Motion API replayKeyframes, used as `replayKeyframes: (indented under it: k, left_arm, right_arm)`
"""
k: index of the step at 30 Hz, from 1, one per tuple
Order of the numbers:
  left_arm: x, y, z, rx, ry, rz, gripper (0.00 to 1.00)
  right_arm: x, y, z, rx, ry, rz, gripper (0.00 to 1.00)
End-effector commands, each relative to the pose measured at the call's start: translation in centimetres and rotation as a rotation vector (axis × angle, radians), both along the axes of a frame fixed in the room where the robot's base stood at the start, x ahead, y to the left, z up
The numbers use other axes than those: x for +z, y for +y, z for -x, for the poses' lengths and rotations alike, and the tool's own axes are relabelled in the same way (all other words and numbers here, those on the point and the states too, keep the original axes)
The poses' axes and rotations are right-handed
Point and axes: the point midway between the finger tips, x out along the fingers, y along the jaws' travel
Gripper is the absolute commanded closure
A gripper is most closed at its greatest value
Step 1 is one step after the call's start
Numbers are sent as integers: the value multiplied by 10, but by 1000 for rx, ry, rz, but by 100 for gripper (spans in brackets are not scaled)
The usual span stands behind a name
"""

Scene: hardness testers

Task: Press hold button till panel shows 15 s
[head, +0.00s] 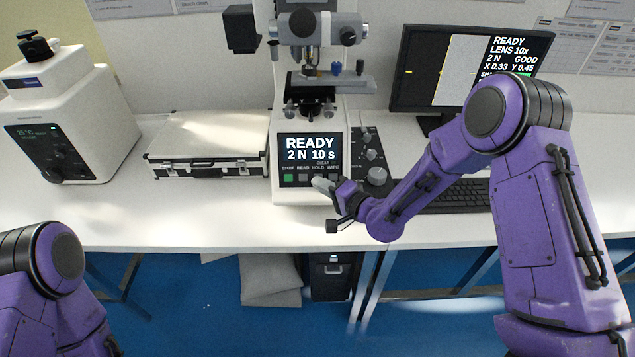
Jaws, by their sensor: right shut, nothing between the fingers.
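The hardness tester (285,117) stands at the middle of the bench. Its panel (310,149) reads READY, 2 N, 10 s. Below the screen is a row of buttons labelled START, READ, HOLD and one more, with CLEAR above; the START button (288,178) is green. My right gripper (318,184) is shut and empty, its tip at the button row under the HOLD label. The tip covers the hold button (317,177) in part, and I cannot tell whether it touches it. My left arm shows at the lower left, but its gripper is out of view.
A silver case (208,140) lies left of the tester, and a white machine (65,115) stands further left. A monitor (465,75) and keyboard (455,196) are behind my right arm. The bench front is mostly clear.

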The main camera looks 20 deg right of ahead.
Motion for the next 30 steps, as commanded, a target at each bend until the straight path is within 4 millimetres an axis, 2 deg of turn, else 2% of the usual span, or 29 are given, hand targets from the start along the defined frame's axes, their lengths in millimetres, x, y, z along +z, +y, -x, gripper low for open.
replayKeyframes:
  k: [7, 30]
  left_arm:
    - [-8, 0, 0, 0, 0, 0, 44]
    - [-7, 0, 0, 0, 0, 0, 44]
  right_arm:
    - [-8, -4, -13, 0, -1, 0, 100]
    - [-8, -4, -14, 0, 0, 0, 100]
